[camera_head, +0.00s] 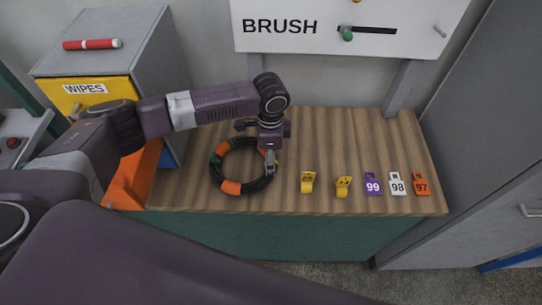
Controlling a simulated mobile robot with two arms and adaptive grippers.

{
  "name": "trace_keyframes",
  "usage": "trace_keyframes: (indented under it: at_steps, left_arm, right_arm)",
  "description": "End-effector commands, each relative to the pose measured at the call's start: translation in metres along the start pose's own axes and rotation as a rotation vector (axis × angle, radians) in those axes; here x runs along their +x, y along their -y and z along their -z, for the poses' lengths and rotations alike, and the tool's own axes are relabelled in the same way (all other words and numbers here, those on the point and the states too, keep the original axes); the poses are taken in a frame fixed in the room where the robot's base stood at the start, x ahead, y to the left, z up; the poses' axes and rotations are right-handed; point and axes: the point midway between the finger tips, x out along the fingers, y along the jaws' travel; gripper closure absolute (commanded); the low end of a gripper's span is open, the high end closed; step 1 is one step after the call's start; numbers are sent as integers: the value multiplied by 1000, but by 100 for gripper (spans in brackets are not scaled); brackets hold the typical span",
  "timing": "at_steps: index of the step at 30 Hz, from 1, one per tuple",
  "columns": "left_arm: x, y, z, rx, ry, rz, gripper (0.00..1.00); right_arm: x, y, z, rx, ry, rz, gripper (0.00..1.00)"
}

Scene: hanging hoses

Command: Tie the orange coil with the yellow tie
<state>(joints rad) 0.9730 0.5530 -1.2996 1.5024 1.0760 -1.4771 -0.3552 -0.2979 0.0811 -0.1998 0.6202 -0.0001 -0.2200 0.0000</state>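A black hose coil (228,147) with orange and green bands lies on the wooden bench top, left of its middle. My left gripper (270,165) points down over the coil's right side and covers part of it. Its fingers look close together, but I cannot tell whether they are shut on the hose. Two small yellow ties stand to the right of the coil, one nearer (307,183) and one farther right (343,187). My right gripper is not in view.
Purple 99 (373,184), white 98 (397,184) and orange 97 (421,184) tags stand at the bench's right front. A white BRUSH board (300,40) hangs behind. An orange bin (130,185) is at the left. The bench top (350,140) behind the ties is clear.

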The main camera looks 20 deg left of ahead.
Motion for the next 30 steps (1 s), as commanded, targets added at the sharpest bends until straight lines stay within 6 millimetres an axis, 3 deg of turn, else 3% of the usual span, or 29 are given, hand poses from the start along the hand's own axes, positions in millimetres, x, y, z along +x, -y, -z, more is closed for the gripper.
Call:
trace_keyframes:
  at_steps: [14, 30]
  left_arm:
    - [-8, 0, 0, 0, 1, -1, 65]
    - [-109, 0, 1, 1, -1, 4, 65]
  right_arm:
    - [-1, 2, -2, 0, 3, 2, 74]
    - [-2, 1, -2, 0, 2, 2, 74]
